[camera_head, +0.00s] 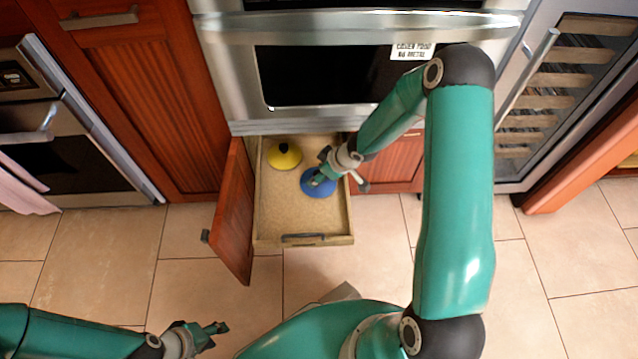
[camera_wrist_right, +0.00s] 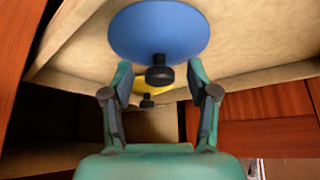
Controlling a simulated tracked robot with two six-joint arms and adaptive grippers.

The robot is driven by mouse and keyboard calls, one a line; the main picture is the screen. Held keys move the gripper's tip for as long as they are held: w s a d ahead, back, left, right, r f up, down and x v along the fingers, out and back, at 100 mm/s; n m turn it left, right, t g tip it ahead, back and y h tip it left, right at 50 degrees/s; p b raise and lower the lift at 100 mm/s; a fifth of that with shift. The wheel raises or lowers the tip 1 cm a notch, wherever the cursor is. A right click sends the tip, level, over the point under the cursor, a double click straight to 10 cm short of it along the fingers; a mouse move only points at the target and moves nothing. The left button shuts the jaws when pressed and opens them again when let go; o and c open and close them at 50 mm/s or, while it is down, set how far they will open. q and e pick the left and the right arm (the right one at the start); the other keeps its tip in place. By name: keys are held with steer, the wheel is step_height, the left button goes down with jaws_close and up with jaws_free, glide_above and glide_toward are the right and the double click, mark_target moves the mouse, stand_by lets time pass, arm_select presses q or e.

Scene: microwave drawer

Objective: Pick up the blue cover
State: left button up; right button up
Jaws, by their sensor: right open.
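The blue cover (camera_head: 318,187) is a round lid with a black knob, lying in the open drawer (camera_head: 262,225). In the right wrist view the blue cover (camera_wrist_right: 160,30) shows its knob (camera_wrist_right: 159,75) between my fingertips, with a gap on both sides. My right gripper (camera_head: 322,169) is over the cover in the head view and hides part of it. In the wrist view my right gripper (camera_wrist_right: 161,80) is open and empty. My left gripper (camera_head: 215,328) is low at the left, over the floor, far from the drawer. Its finger gap is unclear.
A yellow cover (camera_head: 284,155) with a black knob lies at the drawer's back left. An open wooden cabinet door (camera_head: 234,210) stands along the drawer's left side. The oven front (camera_head: 340,75) rises behind. The tiled floor (camera_head: 350,270) before the drawer is mostly free.

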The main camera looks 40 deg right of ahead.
steer(key=shift+w+f, duration=0.15)
steer(key=shift+f, duration=0.15)
steer(key=shift+r, duration=0.1)
steer(key=c, duration=1.1)
steer(key=shift+o, duration=0.2)
